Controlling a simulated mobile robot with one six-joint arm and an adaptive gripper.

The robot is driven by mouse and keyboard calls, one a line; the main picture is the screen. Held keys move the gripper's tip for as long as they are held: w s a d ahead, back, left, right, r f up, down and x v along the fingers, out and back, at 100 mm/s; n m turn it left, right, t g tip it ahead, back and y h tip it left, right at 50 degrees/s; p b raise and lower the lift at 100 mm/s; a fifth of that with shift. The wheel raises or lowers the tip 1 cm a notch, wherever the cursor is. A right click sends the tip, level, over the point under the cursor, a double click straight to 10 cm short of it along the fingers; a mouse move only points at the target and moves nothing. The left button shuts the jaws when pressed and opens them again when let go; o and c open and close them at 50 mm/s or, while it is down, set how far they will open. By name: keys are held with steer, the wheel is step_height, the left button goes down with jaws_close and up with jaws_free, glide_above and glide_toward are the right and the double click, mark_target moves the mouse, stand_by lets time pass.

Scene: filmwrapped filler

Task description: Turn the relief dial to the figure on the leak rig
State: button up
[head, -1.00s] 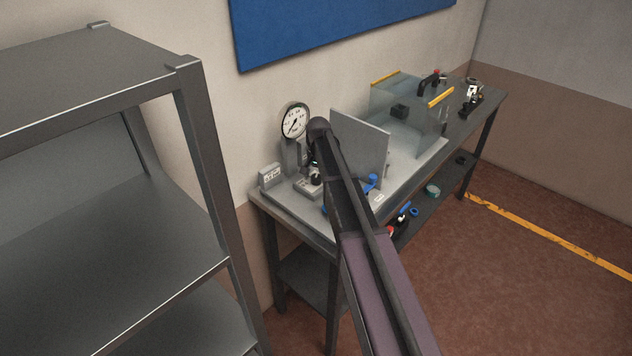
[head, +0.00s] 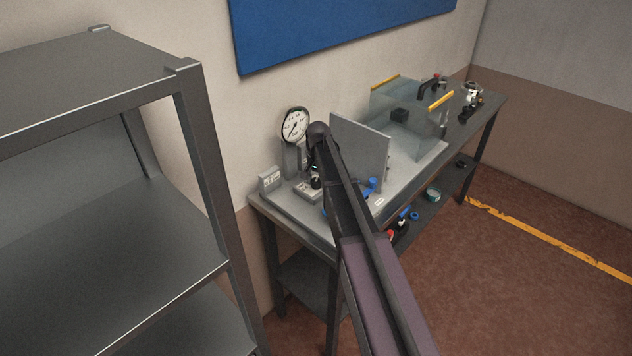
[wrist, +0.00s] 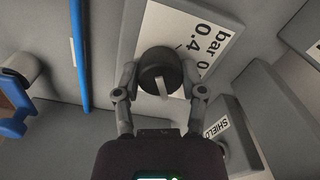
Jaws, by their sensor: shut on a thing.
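The relief dial (wrist: 158,66) is a dark round knob with a pale pointer bar, seen in the wrist view beside a white scale plate (wrist: 190,30) reading "bar" and "0.4", with other figures partly hidden. My gripper (wrist: 160,86) is shut on the dial, one finger on each side. In the head view my arm hides most of the gripper and dial. A round white pressure gauge (head: 295,124) with a dark needle stands at the back of the leak rig. A small lettered card (head: 270,178) stands at its left; its figure is too small to read.
A grey upright panel (head: 360,150) stands right of my arm, with a clear-walled box (head: 408,125) beyond. In the wrist view a block marked "SHIELD" (wrist: 232,125) is close on the right, and a blue handle (wrist: 15,115) is at left. Grey shelving (head: 200,150) fills the left.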

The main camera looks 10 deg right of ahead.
steer(key=shift+n, duration=0.4)
steer(key=n, duration=1.1)
steer(key=shift+s, duration=0.1)
stand_by(0.4)
steer(key=o, duration=1.2)
steer(key=shift+c, duration=0.2)
